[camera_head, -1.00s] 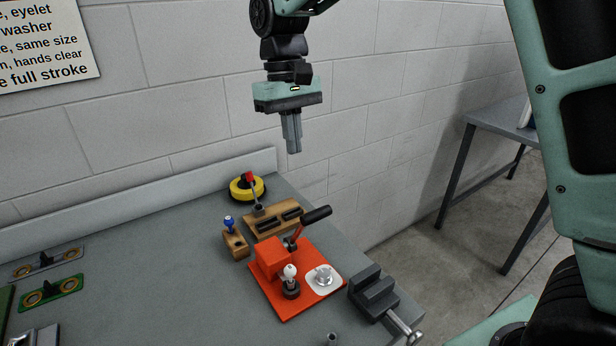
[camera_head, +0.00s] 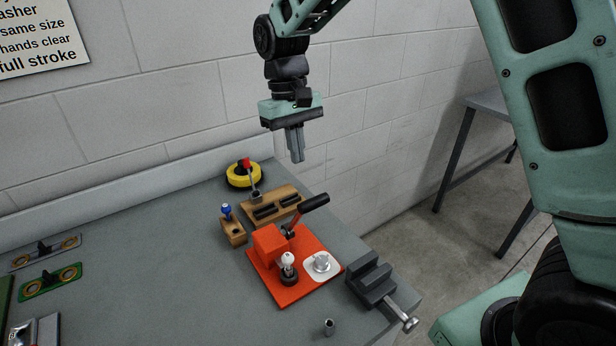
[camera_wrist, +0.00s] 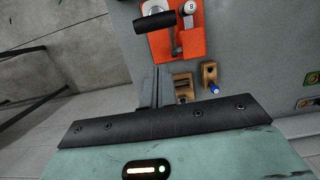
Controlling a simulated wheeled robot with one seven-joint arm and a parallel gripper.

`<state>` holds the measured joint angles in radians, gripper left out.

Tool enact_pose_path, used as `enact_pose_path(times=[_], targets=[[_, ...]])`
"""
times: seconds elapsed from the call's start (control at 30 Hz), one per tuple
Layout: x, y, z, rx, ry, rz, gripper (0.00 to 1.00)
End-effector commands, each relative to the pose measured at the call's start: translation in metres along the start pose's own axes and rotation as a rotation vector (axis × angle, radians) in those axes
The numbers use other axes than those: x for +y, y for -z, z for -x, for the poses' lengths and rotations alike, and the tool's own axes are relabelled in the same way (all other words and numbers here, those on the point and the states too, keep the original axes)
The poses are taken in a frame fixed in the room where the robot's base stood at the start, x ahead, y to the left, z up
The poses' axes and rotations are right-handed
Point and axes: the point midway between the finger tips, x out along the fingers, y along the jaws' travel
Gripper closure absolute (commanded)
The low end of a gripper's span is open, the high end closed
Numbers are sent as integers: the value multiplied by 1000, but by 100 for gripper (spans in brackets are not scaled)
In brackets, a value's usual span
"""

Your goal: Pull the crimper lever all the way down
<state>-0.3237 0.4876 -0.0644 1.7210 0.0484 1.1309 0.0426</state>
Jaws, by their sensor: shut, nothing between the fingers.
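The crimper is an orange-red block on an orange-red base plate (camera_head: 285,287) on the bench. Its lever (camera_head: 314,202) has a black grip and slants up to the right. In the wrist view the black lever grip (camera_wrist: 155,22) lies across the orange base plate (camera_wrist: 188,42). My gripper (camera_head: 298,160) points down, shut and empty, above and behind the lever, not touching it. In the wrist view its fingers (camera_wrist: 149,85) show with the lever beyond them.
A dark vise (camera_head: 372,280) stands right of the crimper near the bench edge. A wooden block with slots (camera_head: 272,206), a small wooden block with a blue-topped tool (camera_head: 233,232) and a yellow roll (camera_head: 243,176) stand behind. The air around the lever looks free.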

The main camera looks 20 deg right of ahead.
Motion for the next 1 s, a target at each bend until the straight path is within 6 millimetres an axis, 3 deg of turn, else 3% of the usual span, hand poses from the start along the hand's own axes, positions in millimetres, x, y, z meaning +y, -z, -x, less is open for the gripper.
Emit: enact_pose_path(times=[0.17, 0.4, 1.0], targets=[[0, -2, -35, -5, -1, 0, 100], [0, -24, -54, -2, 0, 0, 100], [0, -28, -62, 10, 1, 0, 100]])
